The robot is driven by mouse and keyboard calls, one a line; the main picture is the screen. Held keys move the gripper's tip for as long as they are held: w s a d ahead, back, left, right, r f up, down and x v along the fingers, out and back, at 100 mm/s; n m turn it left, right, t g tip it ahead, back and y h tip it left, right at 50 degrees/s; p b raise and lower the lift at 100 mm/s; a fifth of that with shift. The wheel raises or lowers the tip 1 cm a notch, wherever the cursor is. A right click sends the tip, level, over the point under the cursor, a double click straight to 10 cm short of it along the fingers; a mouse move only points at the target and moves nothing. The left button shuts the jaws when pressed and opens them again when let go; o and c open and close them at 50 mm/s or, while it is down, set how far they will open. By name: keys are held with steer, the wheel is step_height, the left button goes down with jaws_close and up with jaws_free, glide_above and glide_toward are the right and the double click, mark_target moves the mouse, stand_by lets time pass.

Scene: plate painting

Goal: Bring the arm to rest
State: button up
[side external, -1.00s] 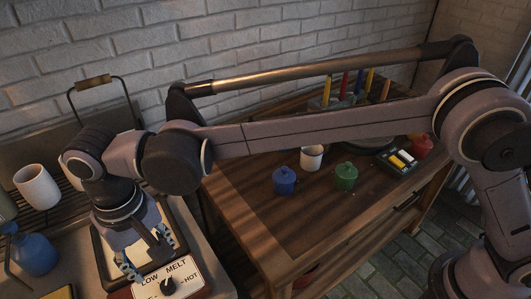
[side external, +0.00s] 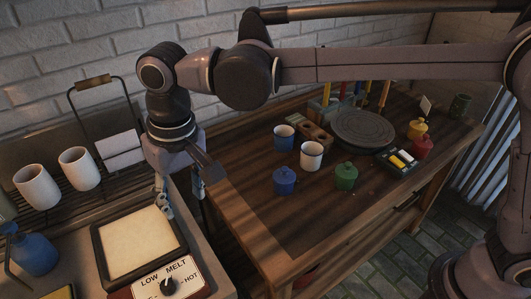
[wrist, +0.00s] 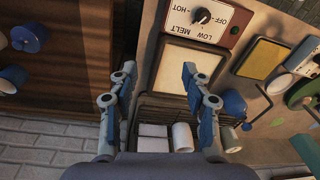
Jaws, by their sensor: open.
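My gripper (side external: 188,195) is open and empty. In the side external view it hangs in the air just above the right back part of the hot plate (side external: 130,282) and the gap beside the wooden table. In the wrist view its two blue-grey fingers (wrist: 156,84) stand apart with nothing between them. The hot plate has a pale square surface and a front panel with a black dial (side external: 169,286) marked LOW, MELT and HOT; the panel also shows in the wrist view (wrist: 220,32).
White cups (side external: 80,168) stand on a rack at the left, near a blue jug (side external: 36,255).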

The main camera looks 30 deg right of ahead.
steer(key=d+r+m+t, duration=0.1)
steer(key=d+r+t, duration=0.2)
steer(key=d, duration=1.9)
steer(key=s+d+f+t, duration=0.1)
steer(key=s+d+f, duration=0.1)
steer(key=d, duration=0.3)
steer(key=s+d+f+m+t, duration=0.1)
steer(key=s+d+f, duration=0.1)
steer(key=s+d, duration=0.2)
steer(key=s+d+f+t, duration=0.1)
steer(key=s+d+f, duration=0.2)
steer(key=d, duration=0.4)
steer(key=shift+s+h, duration=0.25)
steer(key=shift+h, duration=0.15)
